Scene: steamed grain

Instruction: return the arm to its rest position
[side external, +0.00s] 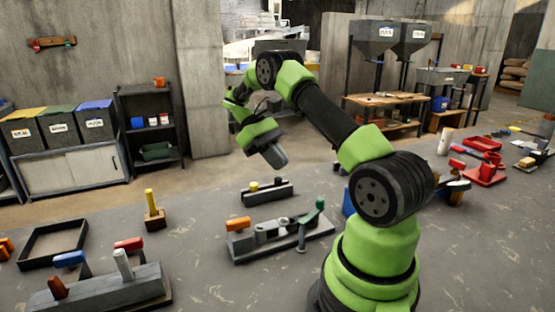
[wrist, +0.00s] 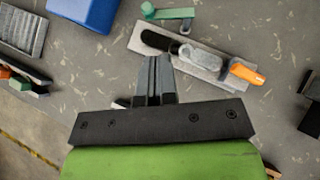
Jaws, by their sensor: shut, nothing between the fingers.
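My gripper (side external: 274,156) hangs in the air over the grey work surface, below the bent green and black arm, in the side external view. It points down and to the right, clear of everything under it. In the wrist view my gripper (wrist: 153,66) shows its two grey fingers close together with nothing held between them. The arm's upper links are raised, with the elbow high above the surface.
A grey fixture with an orange handle and green knob (side external: 280,235) stands below my gripper; a smaller fixture with a yellow knob (side external: 267,191) is behind it. A lever block (side external: 110,288) and an open tray (side external: 52,243) are at left. Red parts (side external: 486,174) lie at right.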

